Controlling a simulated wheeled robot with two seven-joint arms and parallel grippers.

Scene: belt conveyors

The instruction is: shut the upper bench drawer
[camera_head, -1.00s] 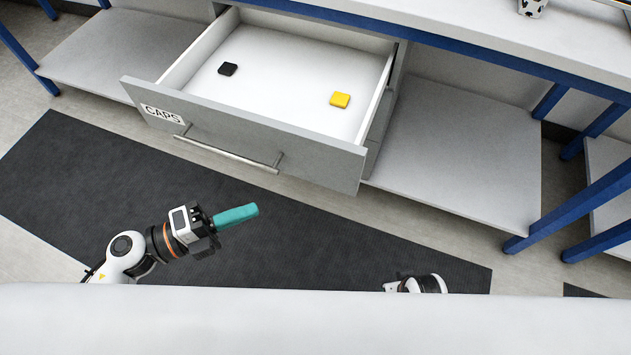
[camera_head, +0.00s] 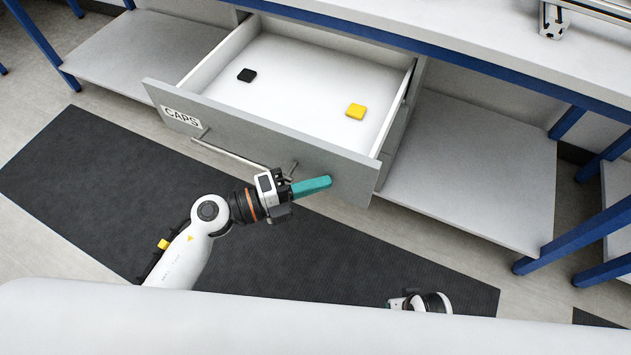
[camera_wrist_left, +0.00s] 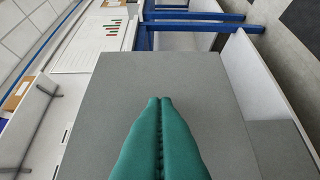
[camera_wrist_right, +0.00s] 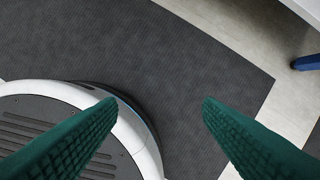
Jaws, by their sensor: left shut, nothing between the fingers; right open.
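The upper bench drawer (camera_head: 325,158) is pulled open, its grey front carrying a CAPS label and a metal bar handle (camera_head: 240,155). Inside lie a black cap (camera_head: 247,75) and a yellow cap (camera_head: 356,111). My left gripper (camera_head: 328,183) is shut and empty, its teal fingers in front of the right part of the drawer front. In the left wrist view the shut fingertips (camera_wrist_left: 160,100) point at a grey panel (camera_wrist_left: 160,72); whether they touch it I cannot tell. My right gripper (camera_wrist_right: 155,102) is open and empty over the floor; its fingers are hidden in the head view.
The bench top (camera_head: 470,50) runs above the drawer on blue legs (camera_head: 570,240). A lower shelf (camera_head: 470,180) lies right of the drawer. A dark mat (camera_head: 100,180) covers the floor in front.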

